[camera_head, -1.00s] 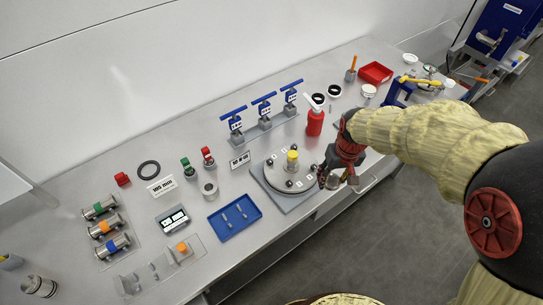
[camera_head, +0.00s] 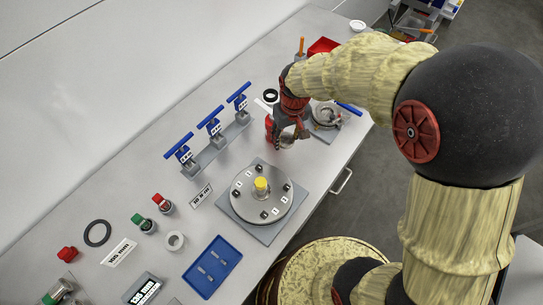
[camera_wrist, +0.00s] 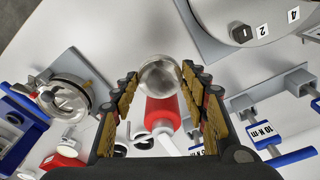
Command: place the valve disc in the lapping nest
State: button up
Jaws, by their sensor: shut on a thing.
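My gripper (camera_head: 288,139) hangs above the bench, in front of the red bottle. It is shut on a shiny round metal piece, which looks like the valve disc (camera_wrist: 159,74), held between the fingertips in the wrist view. In the head view the disc is mostly hidden by the fingers. A round metal fixture on a grey plate, possibly the lapping nest (camera_head: 326,115), stands just right of my gripper. The same fixture shows at the left of the wrist view (camera_wrist: 66,97). The disc is apart from it.
A round numbered plate (camera_head: 245,207) with a yellow-topped centre stands nearer me. Blue-handled torque tools (camera_head: 211,128) stand left. The red bottle (camera_wrist: 162,112) is close behind the disc. A blue tray (camera_head: 213,266) lies at the front. Bare bench lies between numbered plate and fixture.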

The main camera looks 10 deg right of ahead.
aim_at(284, 156)
notch_tip(284, 156, down, 9)
jog(key=shift+f+b, duration=0.1)
jog(key=shift+b, duration=0.75)
jog(key=o, duration=1.5)
jog(key=shift+f, duration=0.1)
